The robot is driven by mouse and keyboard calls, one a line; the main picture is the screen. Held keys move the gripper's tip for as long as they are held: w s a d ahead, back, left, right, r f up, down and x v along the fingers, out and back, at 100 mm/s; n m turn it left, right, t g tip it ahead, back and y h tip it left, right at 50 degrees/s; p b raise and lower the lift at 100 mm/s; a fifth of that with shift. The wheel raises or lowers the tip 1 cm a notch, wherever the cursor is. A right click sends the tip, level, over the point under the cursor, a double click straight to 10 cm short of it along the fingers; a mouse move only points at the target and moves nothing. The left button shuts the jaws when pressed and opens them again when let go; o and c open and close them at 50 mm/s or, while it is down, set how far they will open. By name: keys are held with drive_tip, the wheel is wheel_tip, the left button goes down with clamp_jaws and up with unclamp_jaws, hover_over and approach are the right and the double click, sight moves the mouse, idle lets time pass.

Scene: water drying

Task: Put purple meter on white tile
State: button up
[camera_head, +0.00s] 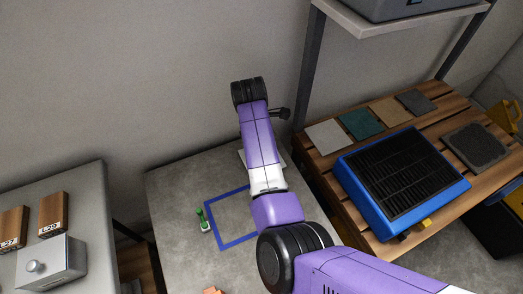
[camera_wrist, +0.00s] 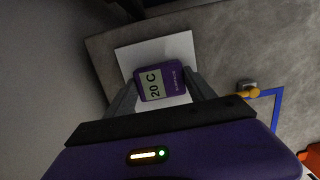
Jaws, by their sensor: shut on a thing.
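The purple meter (camera_wrist: 174,79), with a display reading "20 C", is between the two fingers of my gripper (camera_wrist: 161,84) in the wrist view. My gripper is shut on it. The white tile (camera_wrist: 150,52) lies on the grey table behind the meter, which overlaps the tile in this view. I cannot tell whether the meter touches the tile or is held above it. In the head view my arm hides the meter and the gripper's fingers. Only small edges of the white tile (camera_head: 282,156) show beside my arm.
A blue taped square (camera_head: 207,220) and a small green-and-white object (camera_head: 203,220) are on the grey table (camera_head: 170,185). At right, a wooden pallet (camera_head: 345,190) bears several flat tile samples and a blue box with a black grille (camera_head: 400,180). A side table (camera_head: 90,190) stands left.

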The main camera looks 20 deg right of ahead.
drive_tip(key=o, duration=1.6)
wheel_tip(320, 180, up, 12)
drive_tip(key=a+p, duration=0.1)
drive_tip(key=p, duration=0.1)
drive_tip(key=shift+a+p, duration=0.25)
drive_tip(key=shift+p, duration=0.05)
